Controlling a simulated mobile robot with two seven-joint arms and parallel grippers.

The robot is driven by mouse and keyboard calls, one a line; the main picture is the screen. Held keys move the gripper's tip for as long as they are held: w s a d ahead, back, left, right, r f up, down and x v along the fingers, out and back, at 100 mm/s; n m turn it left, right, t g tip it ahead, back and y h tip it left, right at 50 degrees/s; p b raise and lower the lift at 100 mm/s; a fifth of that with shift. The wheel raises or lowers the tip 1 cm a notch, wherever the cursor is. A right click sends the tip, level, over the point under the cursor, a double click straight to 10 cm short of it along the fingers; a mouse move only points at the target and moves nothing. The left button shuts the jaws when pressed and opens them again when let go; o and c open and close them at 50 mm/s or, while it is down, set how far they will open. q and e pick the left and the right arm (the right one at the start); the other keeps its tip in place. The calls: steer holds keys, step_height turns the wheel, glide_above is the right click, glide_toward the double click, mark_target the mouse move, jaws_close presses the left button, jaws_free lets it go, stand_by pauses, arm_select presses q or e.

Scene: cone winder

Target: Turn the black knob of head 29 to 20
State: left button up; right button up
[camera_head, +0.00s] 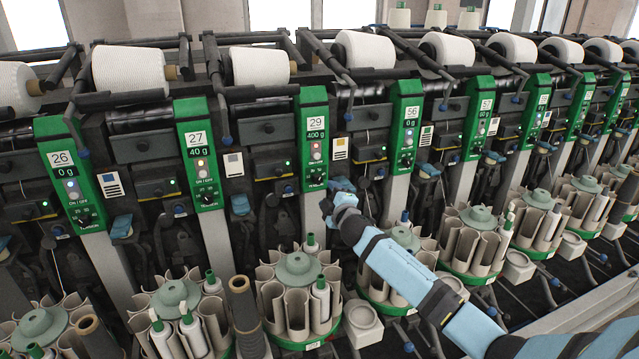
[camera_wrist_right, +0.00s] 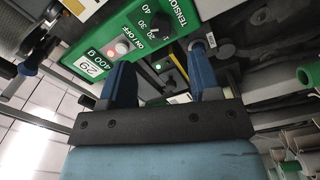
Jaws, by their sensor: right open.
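The green panel of head 29 (camera_head: 315,130) stands near the middle of the head view, with a "400 g" label. Its black knob (camera_head: 316,179) is low on the panel; its setting is too small to read. My right gripper (camera_head: 333,203) is just below and right of the knob, apart from it. In the right wrist view, my right gripper (camera_wrist_right: 162,58) is open and empty. The panel of head 29 (camera_wrist_right: 112,40) lies beyond the fingers, with the marks 20, 30 and 40 near its upper end. My left gripper is out of view.
Panels of head 27 (camera_head: 201,150) and head 56 (camera_head: 405,120) flank head 29. A round bobbin carousel (camera_head: 297,270) stands below head 29. Yarn cones (camera_head: 260,66) sit along the top.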

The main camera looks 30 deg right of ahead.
mark_target(319, 181)
steer(key=x, duration=0.8)
steer(key=shift+w, duration=0.1)
steer(key=c, duration=0.9)
